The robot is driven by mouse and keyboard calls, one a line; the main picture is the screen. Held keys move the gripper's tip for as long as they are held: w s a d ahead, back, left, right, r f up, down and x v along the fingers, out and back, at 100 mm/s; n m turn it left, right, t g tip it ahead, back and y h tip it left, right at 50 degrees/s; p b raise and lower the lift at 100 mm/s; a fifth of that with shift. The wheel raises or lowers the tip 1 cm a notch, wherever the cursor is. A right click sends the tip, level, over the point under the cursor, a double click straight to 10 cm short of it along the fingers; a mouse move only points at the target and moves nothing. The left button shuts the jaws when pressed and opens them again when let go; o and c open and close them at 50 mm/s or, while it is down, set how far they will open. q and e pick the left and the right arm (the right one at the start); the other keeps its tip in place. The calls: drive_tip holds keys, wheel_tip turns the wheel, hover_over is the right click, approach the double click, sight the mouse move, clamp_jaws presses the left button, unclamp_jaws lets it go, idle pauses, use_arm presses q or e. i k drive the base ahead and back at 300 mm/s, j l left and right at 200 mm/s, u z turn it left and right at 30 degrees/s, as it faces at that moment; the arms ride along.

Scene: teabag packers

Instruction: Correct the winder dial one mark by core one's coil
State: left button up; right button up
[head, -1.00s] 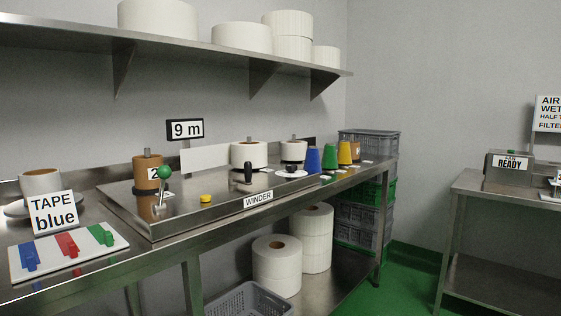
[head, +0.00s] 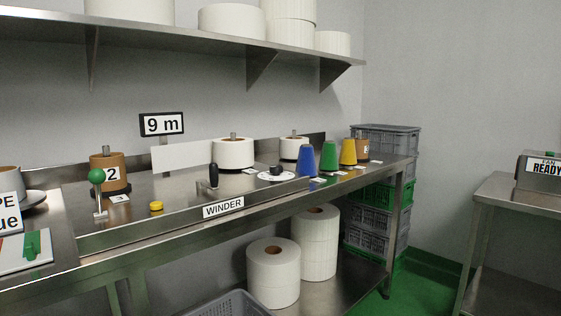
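The winder (head: 140,218) is a steel bench unit with a WINDER label (head: 223,210). Its dial (head: 277,174) is a white disc with a dark knob, left of the blue cone; its marks are too small to read. Neither gripper is in view.
A green-knobbed lever (head: 97,178), yellow button (head: 156,206) and black-handled crank (head: 213,176) stand on the winder. Blue (head: 306,160), green (head: 329,156) and yellow (head: 348,152) cones stand right of the dial. Stacked crates (head: 380,195) stand at the bench's far end. Green floor lies clear between the benches.

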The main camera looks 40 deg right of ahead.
sight(276, 170)
drive_tip(key=l, duration=1.1)
drive_tip(key=l+u, duration=0.15)
drive_tip(key=l, duration=1)
drive_tip(key=k, duration=0.05)
